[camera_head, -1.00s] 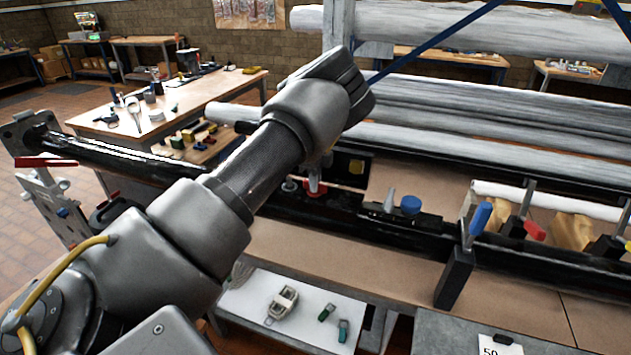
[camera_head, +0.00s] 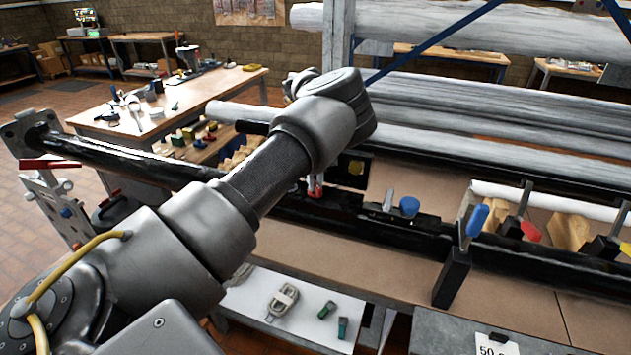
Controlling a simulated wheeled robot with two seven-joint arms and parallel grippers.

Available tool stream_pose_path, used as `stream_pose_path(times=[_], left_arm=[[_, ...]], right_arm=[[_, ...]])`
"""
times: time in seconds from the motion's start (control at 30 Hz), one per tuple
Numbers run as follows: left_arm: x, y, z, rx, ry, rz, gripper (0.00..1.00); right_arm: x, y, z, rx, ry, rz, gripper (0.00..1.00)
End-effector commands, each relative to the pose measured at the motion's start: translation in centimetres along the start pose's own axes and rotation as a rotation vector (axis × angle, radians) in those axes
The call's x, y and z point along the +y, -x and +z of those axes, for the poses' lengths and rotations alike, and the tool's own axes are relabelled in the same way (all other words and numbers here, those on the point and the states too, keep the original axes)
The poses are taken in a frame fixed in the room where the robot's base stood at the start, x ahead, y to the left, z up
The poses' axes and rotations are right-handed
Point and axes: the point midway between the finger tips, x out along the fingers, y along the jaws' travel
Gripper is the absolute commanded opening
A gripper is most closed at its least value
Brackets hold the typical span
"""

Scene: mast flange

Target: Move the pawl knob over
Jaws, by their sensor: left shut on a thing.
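My left arm comes in from the left and reaches over the black mast (camera_head: 345,217) on the bench. Its wrist blocks most of my left gripper (camera_head: 316,180), so the fingertips hardly show. A small red piece (camera_head: 315,191) shows just under the wrist, at the mast. It appears to be the pawl knob in my left gripper's grasp, but the contact is hidden. A blue round knob (camera_head: 409,206) and a grey tapered pin (camera_head: 389,199) stand on the mast to the right, apart from the gripper. My right gripper is not in view.
A blue-handled clamp (camera_head: 463,250) and a red-handled clamp (camera_head: 521,215) stand along the mast at the right. Wrapped white spars fill the rack behind. A lower white shelf (camera_head: 265,318) holds small tools. The brown bench front (camera_head: 390,262) is clear.

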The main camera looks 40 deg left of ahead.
Motion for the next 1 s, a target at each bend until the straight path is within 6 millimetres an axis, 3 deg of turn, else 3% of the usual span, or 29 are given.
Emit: stream_pose_path(times=[0.6,1.0], left_arm=[[-0.04,0.07,0.01,-0.001,-0.541,0.0,0.0],[-0.06,0.09,0.03,-0.002,-0.714,-0.001,0.0]], right_arm=[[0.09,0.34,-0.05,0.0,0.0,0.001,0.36],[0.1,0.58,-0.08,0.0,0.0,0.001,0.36]])
